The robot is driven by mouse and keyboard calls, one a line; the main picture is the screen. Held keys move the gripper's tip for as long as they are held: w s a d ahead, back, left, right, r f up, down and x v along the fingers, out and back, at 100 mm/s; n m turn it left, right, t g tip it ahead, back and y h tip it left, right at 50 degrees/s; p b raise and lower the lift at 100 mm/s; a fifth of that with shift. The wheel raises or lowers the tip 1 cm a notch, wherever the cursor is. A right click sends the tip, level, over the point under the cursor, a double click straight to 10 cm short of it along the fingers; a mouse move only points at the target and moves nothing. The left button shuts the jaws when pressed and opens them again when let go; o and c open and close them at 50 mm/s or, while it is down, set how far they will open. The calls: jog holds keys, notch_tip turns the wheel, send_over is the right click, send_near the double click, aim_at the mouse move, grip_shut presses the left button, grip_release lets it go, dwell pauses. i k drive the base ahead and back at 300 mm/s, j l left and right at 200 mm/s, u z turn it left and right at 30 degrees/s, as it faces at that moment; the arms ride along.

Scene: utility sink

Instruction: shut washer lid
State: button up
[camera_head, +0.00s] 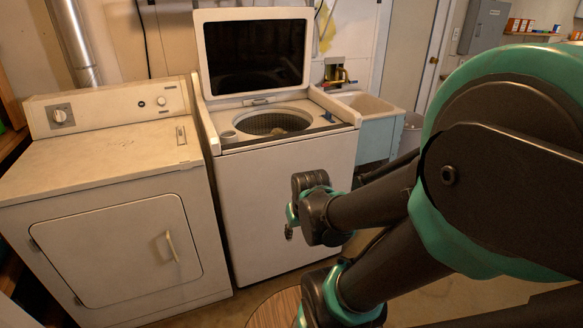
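The washer (285,205) is a white top-loader in the middle of the view. Its lid (255,53), white-rimmed with a dark panel, stands raised upright at the back. The round drum opening (272,121) is uncovered on top. My gripper (290,226) is in front of the washer's front panel, below the level of its top and well below the lid. It appears apart from the washer. Its fingers are small and partly hidden by my wrist, so I cannot see whether they are open.
A white dryer (120,170) stands left of the washer, its front door closed. A utility sink (365,120) with a faucet is on the right behind the washer. A bin (411,133) stands beside it. A round wooden surface (275,309) is at the bottom. Bare floor shows at the lower right.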

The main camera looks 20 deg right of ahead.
aim_at(242, 51)
jog(key=k+j+z, duration=0.25)
jog(key=i+l, duration=0.15)
jog(key=i, duration=0.2)
jog(key=i+l, duration=0.4)
jog(key=l, duration=0.15)
jog(key=i+l+u, duration=0.15)
jog(key=i+l, duration=0.3)
jog(key=l, duration=0.2)
jog(key=i+l+u, duration=0.15)
jog(key=l, duration=0.2)
jog(key=i+l, duration=0.2)
jog(key=l, duration=0.2)
jog(key=i+l+u, duration=0.15)
jog(key=l, duration=0.2)
